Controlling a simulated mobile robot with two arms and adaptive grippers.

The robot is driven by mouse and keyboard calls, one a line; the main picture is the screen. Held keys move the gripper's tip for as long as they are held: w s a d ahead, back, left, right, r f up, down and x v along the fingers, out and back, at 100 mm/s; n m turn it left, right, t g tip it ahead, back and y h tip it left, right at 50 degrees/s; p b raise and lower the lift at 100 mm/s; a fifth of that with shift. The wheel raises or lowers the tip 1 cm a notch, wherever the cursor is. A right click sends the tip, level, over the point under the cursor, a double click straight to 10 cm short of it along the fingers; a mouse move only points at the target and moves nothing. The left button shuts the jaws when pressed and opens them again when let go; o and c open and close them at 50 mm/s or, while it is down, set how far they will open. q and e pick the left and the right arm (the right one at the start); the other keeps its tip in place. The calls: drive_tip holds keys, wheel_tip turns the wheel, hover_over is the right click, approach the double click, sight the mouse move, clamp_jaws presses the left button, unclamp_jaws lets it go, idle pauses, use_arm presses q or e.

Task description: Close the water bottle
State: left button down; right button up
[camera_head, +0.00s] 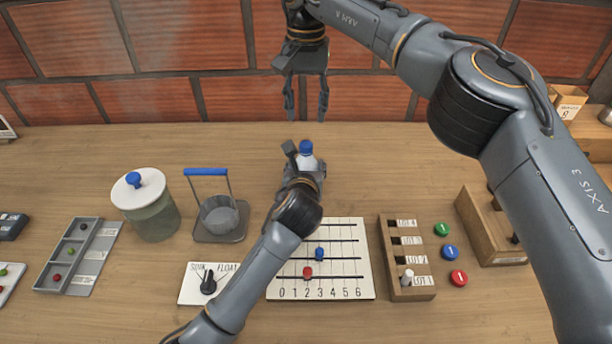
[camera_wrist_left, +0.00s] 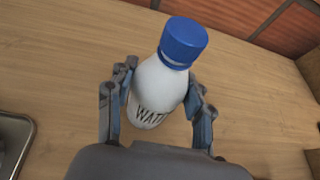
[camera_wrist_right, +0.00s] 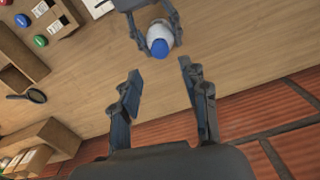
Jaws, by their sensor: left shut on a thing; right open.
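The white water bottle (camera_head: 307,161) with a blue cap (camera_head: 306,146) stands on the wooden table near the brick wall. In the left wrist view, the bottle (camera_wrist_left: 157,84) shows part of its dark lettering, and the blue cap (camera_wrist_left: 184,41) sits on its neck. I cannot tell how tightly it is seated. My left gripper (camera_head: 304,172) is shut around the bottle's body, one finger on each side, below the cap. My right gripper (camera_head: 306,112) is open and empty, fingers pointing down, above and behind the bottle. The right wrist view shows the bottle's blue cap (camera_wrist_right: 159,48) beyond my open fingers.
A glass jar (camera_head: 152,220) and a grey basket (camera_head: 219,214) with a blue handle stand left of the bottle. A white slider board (camera_head: 345,290), a wooden slotted block (camera_head: 419,292) and coloured discs (camera_head: 450,252) lie in front and right. A brick wall (camera_head: 180,100) rises behind.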

sight(306, 144)
drive_tip(key=shift+n, duration=0.8)
drive_tip(key=shift+f, duration=0.1)
drive_tip(key=shift+f, duration=3.95)
